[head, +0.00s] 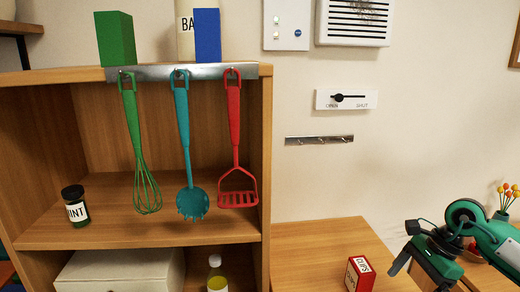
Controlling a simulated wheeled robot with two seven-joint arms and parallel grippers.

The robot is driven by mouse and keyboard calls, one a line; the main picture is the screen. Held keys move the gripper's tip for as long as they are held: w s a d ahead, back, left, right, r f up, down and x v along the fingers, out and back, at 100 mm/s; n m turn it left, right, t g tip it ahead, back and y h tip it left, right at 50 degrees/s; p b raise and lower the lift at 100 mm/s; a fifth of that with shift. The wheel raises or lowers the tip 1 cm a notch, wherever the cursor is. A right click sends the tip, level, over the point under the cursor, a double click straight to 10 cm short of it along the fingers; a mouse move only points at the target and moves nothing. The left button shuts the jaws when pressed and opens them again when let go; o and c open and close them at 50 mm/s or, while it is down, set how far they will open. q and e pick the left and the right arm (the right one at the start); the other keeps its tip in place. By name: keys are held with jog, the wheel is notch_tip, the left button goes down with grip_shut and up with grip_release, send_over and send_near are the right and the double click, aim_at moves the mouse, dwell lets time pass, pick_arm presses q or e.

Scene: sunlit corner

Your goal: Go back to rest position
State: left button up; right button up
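My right gripper (420,270) is at the lower right, above the low wooden table, with its green and black arm coming in from the right. Its dark fingers look spread apart, with nothing seen between them. A red box marked "CLIPS" (359,274) stands on the table to the left of the gripper, apart from it. My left gripper is not in view.
A wooden shelf (130,235) fills the left side. A green whisk (136,140), a teal ladle-like server (186,140) and a red masher (235,130) hang from its metal rail. An empty hook rail (320,140) is on the wall. A flower vase (502,214) stands far right.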

jog(key=a+r+m+t+y, duration=0.3)
jog(key=a+m+y, duration=0.3)
jog(key=a, duration=0.5)
jog(key=a+r+m+t+y, duration=0.2)
jog(key=a+m+t+y, duration=0.15)
jog(key=a+y, duration=0.6)
jog(key=w+d+f+m+t+h, duration=0.25)
jog(key=m+t+h, duration=0.45)
jog(key=m, duration=0.6)
jog(key=w+d+f+m+t+h, duration=0.1)
jog(key=d+f+m+t+h, duration=0.15)
jog(key=m+t+h, duration=0.75)
jog(key=s+d+f+m+g+h, duration=0.45)
jog(key=f+m+g, duration=0.4)
jog(key=m, duration=0.35)
jog(key=s+a+f+m+g+y, duration=0.1)
jog(key=s+f+m+g, duration=0.3)
jog(key=s+f+g, duration=0.5)
jog(key=s+f+m+g, duration=0.2)
jog(key=s+f+m, duration=0.4)
jog(key=s, duration=0.7)
notch_tip(320, 180, down, 32)
jog(key=n+g, duration=0.2)
jog(key=s+d+f, duration=0.1)
jog(key=s+f, duration=0.8)
jog(key=s+d+f, duration=0.2)
jog(key=s+f, duration=0.8)
jog(key=shift+s+d+g, duration=0.2)
jog(key=shift+d+g, duration=0.05)
jog(key=shift+g, duration=0.15)
